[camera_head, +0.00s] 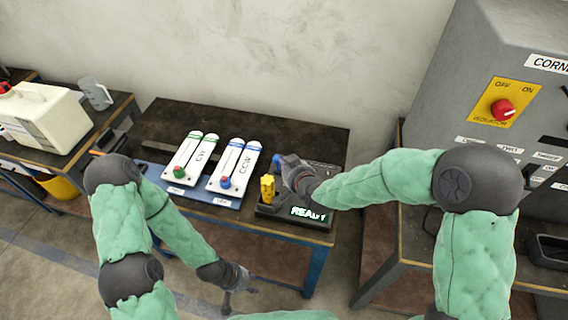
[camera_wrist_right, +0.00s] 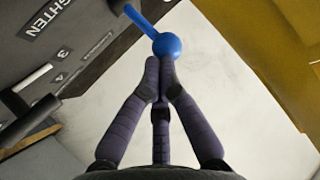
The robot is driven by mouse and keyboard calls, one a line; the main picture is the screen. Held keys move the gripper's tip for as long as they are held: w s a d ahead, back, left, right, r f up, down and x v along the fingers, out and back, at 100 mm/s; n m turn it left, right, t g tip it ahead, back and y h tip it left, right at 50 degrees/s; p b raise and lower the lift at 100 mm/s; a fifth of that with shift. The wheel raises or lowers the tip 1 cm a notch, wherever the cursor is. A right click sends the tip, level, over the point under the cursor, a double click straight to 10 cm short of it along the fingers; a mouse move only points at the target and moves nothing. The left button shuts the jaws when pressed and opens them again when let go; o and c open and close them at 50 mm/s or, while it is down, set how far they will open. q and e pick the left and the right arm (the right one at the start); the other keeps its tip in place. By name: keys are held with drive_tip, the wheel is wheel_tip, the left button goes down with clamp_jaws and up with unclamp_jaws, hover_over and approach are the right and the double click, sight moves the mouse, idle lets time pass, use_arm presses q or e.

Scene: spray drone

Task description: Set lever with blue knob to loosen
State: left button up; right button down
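A blue knob on a blue lever (camera_wrist_right: 138,20) shows in the right wrist view (camera_wrist_right: 167,46). My right gripper (camera_wrist_right: 160,70) has its fingertips close together at the knob's lower edge; I cannot tell if they touch it. In the head view my right gripper (camera_head: 290,170) is above the dark station, with a blue bit (camera_head: 277,160) beside its tips. A dark plate with a partly cut-off label ending "GHTEN" (camera_wrist_right: 55,18) lies left of the lever. My left gripper (camera_head: 235,282) hangs low in front of the bench; its fingers are too small to judge.
Two white slider panels, CW (camera_head: 198,150) with a green knob and CCW (camera_head: 245,155) with a blue knob (camera_head: 225,182), stand on the bench (camera_head: 160,125). The station has a yellow part (camera_head: 267,188) and a READY display (camera_head: 308,213). A grey cabinet (camera_head: 485,60) stands at right.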

drive_tip(key=shift+w+d+r, duration=0.15)
drive_tip(key=shift+w, duration=0.1)
drive_tip(key=shift+w+d, duration=0.1)
drive_tip(key=shift+w, duration=0.25)
drive_tip(key=shift+r+p, duration=0.4)
drive_tip(key=shift+r, duration=0.4)
